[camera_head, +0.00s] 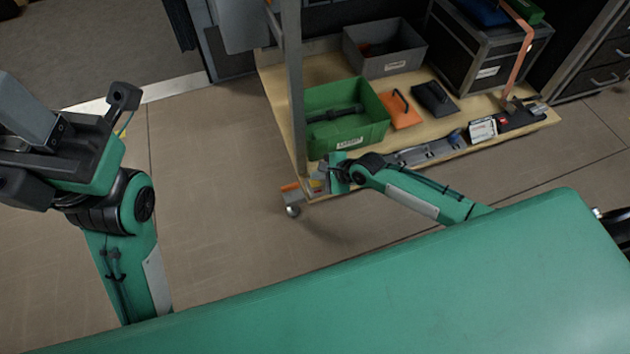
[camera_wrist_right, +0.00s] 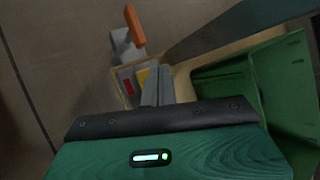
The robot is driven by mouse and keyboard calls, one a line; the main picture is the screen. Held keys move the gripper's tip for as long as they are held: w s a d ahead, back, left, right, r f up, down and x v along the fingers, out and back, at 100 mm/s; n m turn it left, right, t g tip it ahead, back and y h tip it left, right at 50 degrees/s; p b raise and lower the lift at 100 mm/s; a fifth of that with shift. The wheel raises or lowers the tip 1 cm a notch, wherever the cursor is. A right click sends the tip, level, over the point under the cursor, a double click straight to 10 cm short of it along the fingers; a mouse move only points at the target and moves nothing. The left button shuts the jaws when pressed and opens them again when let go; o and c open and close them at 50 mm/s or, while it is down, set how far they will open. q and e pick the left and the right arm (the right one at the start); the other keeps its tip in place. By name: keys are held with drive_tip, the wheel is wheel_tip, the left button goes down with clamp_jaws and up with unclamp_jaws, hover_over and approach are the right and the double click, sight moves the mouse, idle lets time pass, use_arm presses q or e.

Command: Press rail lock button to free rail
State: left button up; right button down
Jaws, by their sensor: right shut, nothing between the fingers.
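A small box at the near left corner of the wooden platform carries a red patch (camera_wrist_right: 127,86) and a yellow patch (camera_wrist_right: 143,77) in the right wrist view. I cannot tell which is the rail lock button. My right gripper (camera_wrist_right: 157,80) is shut and empty, its fingers beside the yellow patch; contact is unclear. In the head view my right gripper (camera_head: 322,181) is at that corner, partly hiding the box. A grey rail (camera_head: 430,151) lies along the platform's front edge. My left gripper (camera_head: 50,150) is raised at the left, away from the platform; its jaws are unclear.
An orange handle (camera_wrist_right: 134,26) on a grey bracket stands beyond the box. A grey post (camera_head: 293,90) and a green crate (camera_head: 375,133) stand close to the right gripper. A grey bin (camera_head: 384,65) is farther back. The floor (camera_head: 215,190) left of the platform is clear.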

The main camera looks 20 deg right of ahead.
drive_tip(key=shift+f, duration=0.1)
drive_tip(key=shift+f, duration=0.3)
drive_tip(key=shift+f, duration=0.5)
idle(0.6)
drive_tip(key=shift+r, duration=0.1)
drive_tip(key=shift+r+p, duration=0.95)
drive_tip(key=shift+p, duration=0.55)
